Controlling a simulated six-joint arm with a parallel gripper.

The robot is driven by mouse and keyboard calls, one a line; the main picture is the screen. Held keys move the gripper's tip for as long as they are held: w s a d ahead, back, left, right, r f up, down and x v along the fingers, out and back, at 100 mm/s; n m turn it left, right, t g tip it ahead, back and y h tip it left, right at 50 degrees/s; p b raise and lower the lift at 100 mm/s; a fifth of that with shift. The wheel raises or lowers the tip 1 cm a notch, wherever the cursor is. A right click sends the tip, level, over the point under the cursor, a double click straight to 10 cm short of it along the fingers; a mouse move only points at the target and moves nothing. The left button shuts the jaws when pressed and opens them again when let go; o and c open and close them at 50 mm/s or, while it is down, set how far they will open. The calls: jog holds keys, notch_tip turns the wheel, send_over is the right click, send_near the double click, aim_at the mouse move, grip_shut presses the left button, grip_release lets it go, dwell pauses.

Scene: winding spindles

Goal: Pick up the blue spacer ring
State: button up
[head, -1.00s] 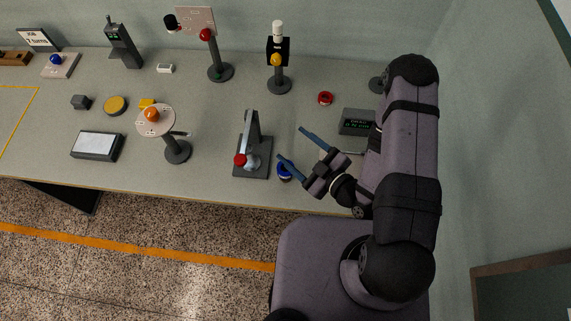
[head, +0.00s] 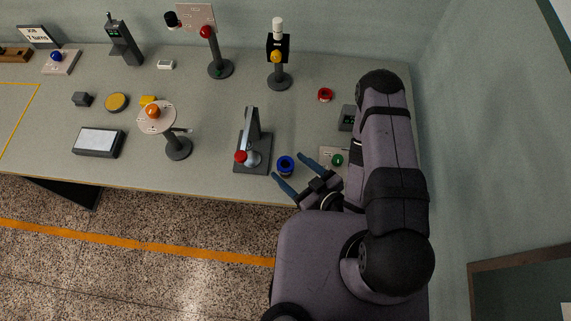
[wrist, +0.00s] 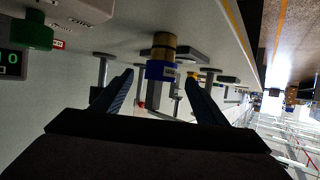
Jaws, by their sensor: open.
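The blue ring (head: 286,160) stands on the table near its front edge, to the right of a dark stand with a red knob. In the wrist view the blue ring (wrist: 158,72) bears a small label and adjoins a brass-coloured cylinder (wrist: 164,46). My gripper (head: 289,167) is open, with its fingertips on either side of the ring's line in the head view. In the wrist view the ring appears between the fingertips (wrist: 159,76), with gaps on both sides. I cannot tell how far ahead of the tips it is.
The dark stand with the red knob (head: 241,157) is close on the left. A box with a green button (head: 337,159) is close on the right. A red ring (head: 325,95) lies farther back. The table between the blue and red rings is clear.

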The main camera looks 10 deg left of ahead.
aim_at(282, 161)
jog(key=shift+b+x, duration=0.3)
jog(key=shift+x, duration=1.35)
